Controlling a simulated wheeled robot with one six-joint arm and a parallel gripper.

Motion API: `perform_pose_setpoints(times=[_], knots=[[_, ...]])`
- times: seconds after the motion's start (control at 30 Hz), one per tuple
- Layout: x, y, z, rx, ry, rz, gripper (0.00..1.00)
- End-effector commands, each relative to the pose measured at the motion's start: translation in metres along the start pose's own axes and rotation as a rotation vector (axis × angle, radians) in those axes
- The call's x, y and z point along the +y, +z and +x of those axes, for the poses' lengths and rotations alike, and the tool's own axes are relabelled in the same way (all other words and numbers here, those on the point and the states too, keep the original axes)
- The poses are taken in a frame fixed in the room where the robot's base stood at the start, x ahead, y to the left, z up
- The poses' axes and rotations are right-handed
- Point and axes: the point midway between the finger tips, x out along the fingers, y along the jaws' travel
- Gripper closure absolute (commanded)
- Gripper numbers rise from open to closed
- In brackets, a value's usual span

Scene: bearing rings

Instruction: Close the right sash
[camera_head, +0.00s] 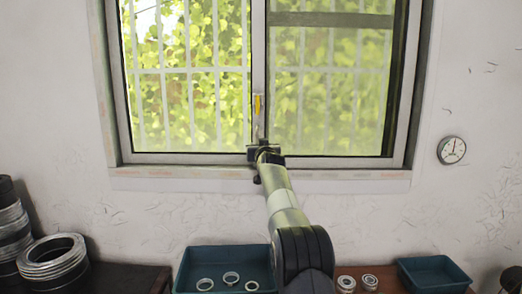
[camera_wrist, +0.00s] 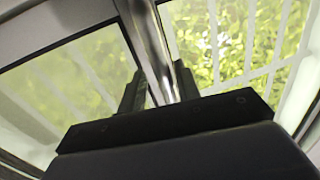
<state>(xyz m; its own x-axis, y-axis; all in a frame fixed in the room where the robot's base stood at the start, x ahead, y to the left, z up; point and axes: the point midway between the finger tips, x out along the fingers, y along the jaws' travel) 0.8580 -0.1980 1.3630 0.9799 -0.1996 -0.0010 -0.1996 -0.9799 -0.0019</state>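The right sash (camera_head: 330,20) is in the right half of the window in the head view, with a dark horizontal rail near the top and hazy glass below. A light upright stile (camera_head: 259,60) divides it from the left half and carries a yellow handle (camera_head: 257,105). My gripper (camera_head: 262,148) is at the foot of this stile, below the handle. In the wrist view the two dark fingers of my gripper (camera_wrist: 158,88) stand apart, with a shiny metal bar (camera_wrist: 160,50) between them. I cannot tell whether they touch it. How far the sash stands open is unclear.
A sill (camera_head: 350,181) runs under the window. Below are a blue tray (camera_head: 190,275) with several rings, a smaller blue tray (camera_head: 435,275) at right, and stacked rings (camera_head: 52,260) at left. A round dial (camera_head: 451,150) hangs on the right wall.

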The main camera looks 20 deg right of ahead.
Motion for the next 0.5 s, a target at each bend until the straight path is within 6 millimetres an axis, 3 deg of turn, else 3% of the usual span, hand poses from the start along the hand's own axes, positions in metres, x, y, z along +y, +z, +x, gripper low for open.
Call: perform_pose_setpoints(times=[0.17, 0.5], knots=[[0.0, 0.002, -0.012, 0.003, 0.0, 0.0, 0.68], [0.001, 0.004, -0.056, 0.002, 0.001, 0.0, 0.68]])
